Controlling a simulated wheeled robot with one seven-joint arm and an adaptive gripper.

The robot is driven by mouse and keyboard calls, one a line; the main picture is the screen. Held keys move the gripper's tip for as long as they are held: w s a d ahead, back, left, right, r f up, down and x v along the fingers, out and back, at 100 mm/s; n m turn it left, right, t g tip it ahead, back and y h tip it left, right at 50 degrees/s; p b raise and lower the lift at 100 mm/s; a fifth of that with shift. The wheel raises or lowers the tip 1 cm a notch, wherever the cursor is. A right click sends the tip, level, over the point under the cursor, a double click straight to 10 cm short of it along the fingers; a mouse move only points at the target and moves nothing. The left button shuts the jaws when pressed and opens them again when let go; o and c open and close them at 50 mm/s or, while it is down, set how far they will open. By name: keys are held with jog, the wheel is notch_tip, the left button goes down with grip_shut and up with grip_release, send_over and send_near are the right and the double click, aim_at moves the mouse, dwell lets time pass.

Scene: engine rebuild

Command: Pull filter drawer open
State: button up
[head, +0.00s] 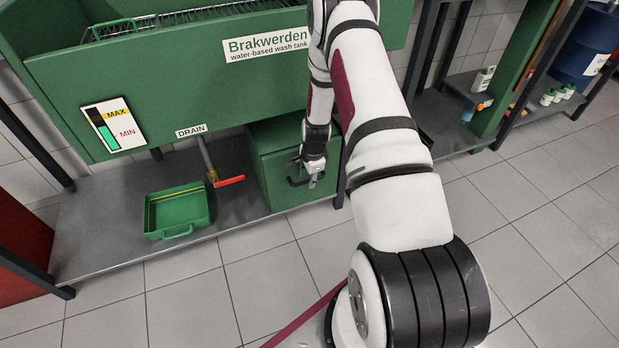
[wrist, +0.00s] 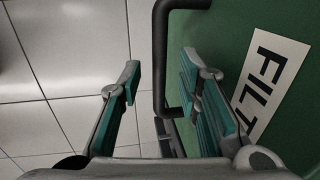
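The filter drawer is the green box (head: 272,160) under the wash tank, and its front looks closed. Its black bar handle (wrist: 159,60) shows in the wrist view beside the green front (wrist: 232,30), which bears a white label (wrist: 268,80) reading "FILT", cut off by my gripper. In the head view the handle (head: 296,182) is partly hidden by my gripper (head: 312,178). In the wrist view my gripper (wrist: 161,78) is open. The handle bar appears between its two fingers, with gaps on both sides. I cannot tell whether either finger touches it.
The green wash tank (head: 170,75) overhangs the drawer. A drain valve with a red lever (head: 230,181) and a green tray (head: 178,212) are to its left on the grey shelf (head: 110,240). A dark post stands close at the right. The tiled floor (head: 255,265) in front is clear.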

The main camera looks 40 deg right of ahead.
grip_shut()
jog(key=shift+s, duration=0.1)
